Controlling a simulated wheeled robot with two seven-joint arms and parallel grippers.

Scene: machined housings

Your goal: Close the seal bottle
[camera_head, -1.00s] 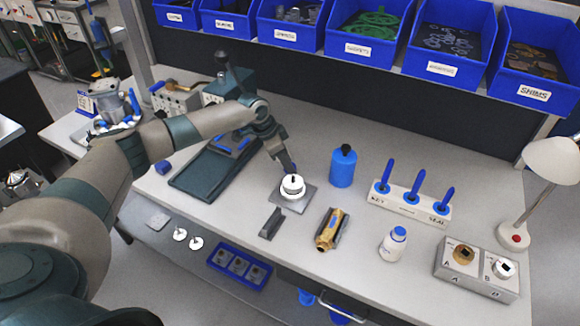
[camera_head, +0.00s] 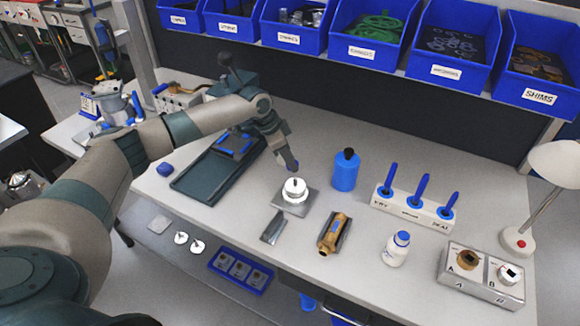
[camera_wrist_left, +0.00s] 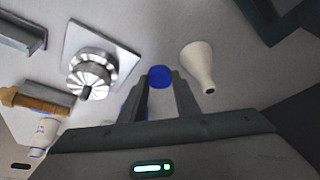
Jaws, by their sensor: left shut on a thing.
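A white bottle with a blue cap (camera_head: 394,250) stands upright near the front of the bench. It also shows at the left of the left wrist view (camera_wrist_left: 44,132), with its blue end visible. I cannot read its label. My left gripper (camera_head: 293,166) is above the round metal fixture (camera_head: 296,190), well to the left of the bottle. My right gripper is not in view.
A blue bottle with a black top (camera_head: 345,172) stands right of the fixture. A brass part (camera_head: 333,234) lies in front. A rack with blue handles (camera_head: 412,210), a two-place A/B box (camera_head: 480,275) and a lamp (camera_head: 555,165) stand right. Clear bench surrounds the white bottle.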

